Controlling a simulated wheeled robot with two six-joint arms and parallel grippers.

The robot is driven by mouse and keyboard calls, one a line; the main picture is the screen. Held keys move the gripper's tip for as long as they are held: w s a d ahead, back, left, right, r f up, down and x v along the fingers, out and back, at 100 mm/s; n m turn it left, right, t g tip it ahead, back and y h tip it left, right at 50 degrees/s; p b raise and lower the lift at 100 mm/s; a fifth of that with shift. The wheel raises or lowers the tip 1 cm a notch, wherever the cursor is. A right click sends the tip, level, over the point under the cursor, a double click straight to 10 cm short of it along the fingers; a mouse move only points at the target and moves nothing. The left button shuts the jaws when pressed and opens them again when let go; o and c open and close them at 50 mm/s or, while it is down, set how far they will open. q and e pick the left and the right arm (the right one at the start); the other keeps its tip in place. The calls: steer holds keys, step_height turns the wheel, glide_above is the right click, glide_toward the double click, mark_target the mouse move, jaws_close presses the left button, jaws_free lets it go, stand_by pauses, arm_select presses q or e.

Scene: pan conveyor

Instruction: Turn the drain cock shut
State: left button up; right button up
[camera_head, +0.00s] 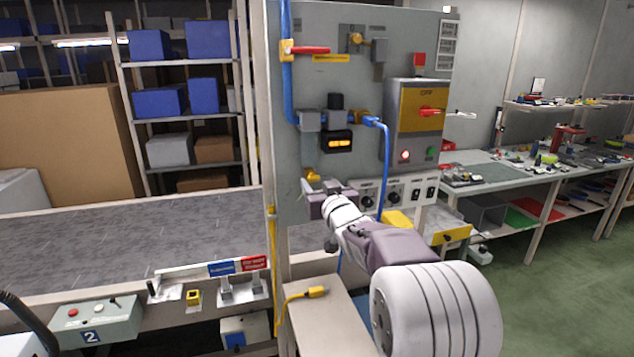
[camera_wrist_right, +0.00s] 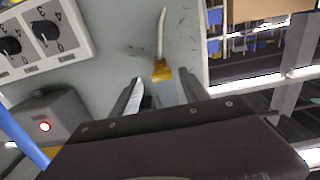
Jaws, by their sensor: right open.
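The drain cock appears to be the small brass-coloured fitting (camera_head: 312,175) low on the left of the grey panel, partly hidden by my right gripper. In the right wrist view the brass fitting (camera_wrist_right: 161,70) shows with a thin pale piece rising from it; I cannot tell whether that is its lever or a tube. My right gripper (camera_head: 322,200) is open just below the fitting in the head view. In the wrist view its fingers (camera_wrist_right: 163,86) stand on either side of the fitting's near end. Contact cannot be made out. My left gripper is not in view.
A blue pipe (camera_head: 385,165) and a red-handled valve (camera_head: 312,50) are above. Dial switches (camera_head: 385,192) and a box with a lit red lamp (camera_wrist_right: 45,126) are close by. A conveyor (camera_head: 120,235) lies left, a workbench (camera_head: 490,170) right.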

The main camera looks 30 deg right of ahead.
steer(key=shift+w+d, duration=0.1)
steer(key=shift+w, duration=0.6)
steer(key=shift+s, duration=0.1)
jaws_close()
